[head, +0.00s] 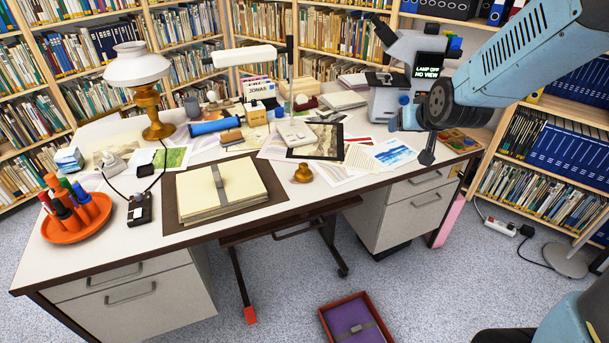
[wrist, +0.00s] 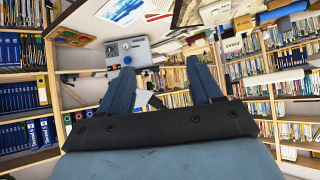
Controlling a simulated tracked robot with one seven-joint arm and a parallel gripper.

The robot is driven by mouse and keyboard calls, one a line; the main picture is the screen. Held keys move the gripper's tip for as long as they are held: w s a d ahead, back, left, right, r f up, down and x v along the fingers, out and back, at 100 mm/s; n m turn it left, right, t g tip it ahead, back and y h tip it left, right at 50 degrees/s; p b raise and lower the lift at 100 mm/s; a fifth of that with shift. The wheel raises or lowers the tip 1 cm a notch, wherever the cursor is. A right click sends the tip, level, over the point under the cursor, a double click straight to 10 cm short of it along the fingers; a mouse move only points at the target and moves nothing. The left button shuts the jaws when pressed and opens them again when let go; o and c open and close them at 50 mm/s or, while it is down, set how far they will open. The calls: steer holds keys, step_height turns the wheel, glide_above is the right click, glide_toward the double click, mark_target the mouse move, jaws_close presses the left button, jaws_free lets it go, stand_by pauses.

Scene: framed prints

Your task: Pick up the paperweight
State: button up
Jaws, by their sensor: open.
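A small brass, knob-shaped object (head: 302,173), which looks like the paperweight, stands upright on the desk (head: 330,196) close to its front edge, right of the brown folder. It is fully visible in the head view, and I cannot make it out in the wrist view. My gripper (wrist: 163,70) shows in the wrist view with its two blue-grey fingers spread and nothing between them. In the head view my arm reaches in from the upper right and ends by the microscope, well right of the brass object.
A microscope (head: 398,80) stands at the desk's right end; it also shows in the wrist view (wrist: 128,52). Prints (head: 392,153) and a dark-framed picture (head: 316,141) lie behind the brass object. Left are the folder (head: 225,190), pen tray (head: 78,224) and oil lamp (head: 140,75).

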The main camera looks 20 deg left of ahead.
steer(key=w+a+f+n+t+y, duration=0.1)
steer(key=w+a+f+y, duration=0.15)
steer(key=a+f, duration=0.75)
steer(key=n+t+y, duration=0.2)
steer(key=y, duration=0.1)
glide_toward(304, 166)
steer(key=x, duration=0.3)
steer(key=shift+w+r+h, duration=0.25)
steer(key=shift+f+x, duration=0.2)
steer(key=shift+x, duration=2.4)
steer(key=shift+s+a, duration=0.15)
steer(key=shift+s, duration=0.05)
jaws_close()
